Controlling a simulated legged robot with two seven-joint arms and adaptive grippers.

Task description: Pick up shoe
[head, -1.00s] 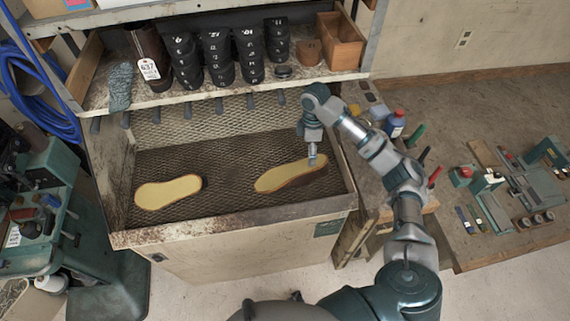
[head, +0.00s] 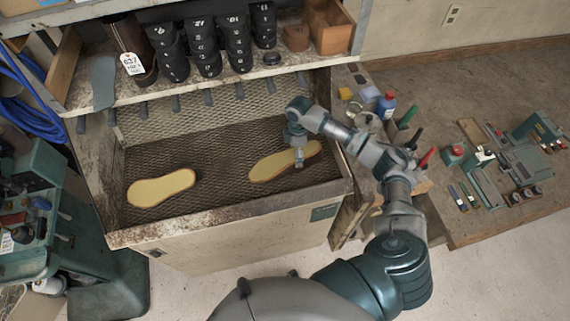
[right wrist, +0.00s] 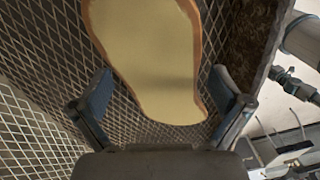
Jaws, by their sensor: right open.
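Two yellow shoe soles with brown edges lie on the mesh floor of the bench tray (head: 230,212). The left sole (head: 161,188) lies alone. The right sole (head: 272,167) has my right gripper (head: 299,163) over its right end. In the right wrist view the right sole (right wrist: 150,60) stretches away from the gripper. There my right gripper (right wrist: 162,100) is open, with one blue-padded finger on each side of the sole's near end. The fingers look apart from the sole. My left gripper is not in view.
A shelf (head: 215,88) with black stacked forms (head: 203,45), a tagged brown boot shaft (head: 128,45) and a wooden box (head: 328,28) stands above the tray. A workbench (head: 440,100) with bottles and tools lies to the right. A green machine (head: 38,165) stands at left.

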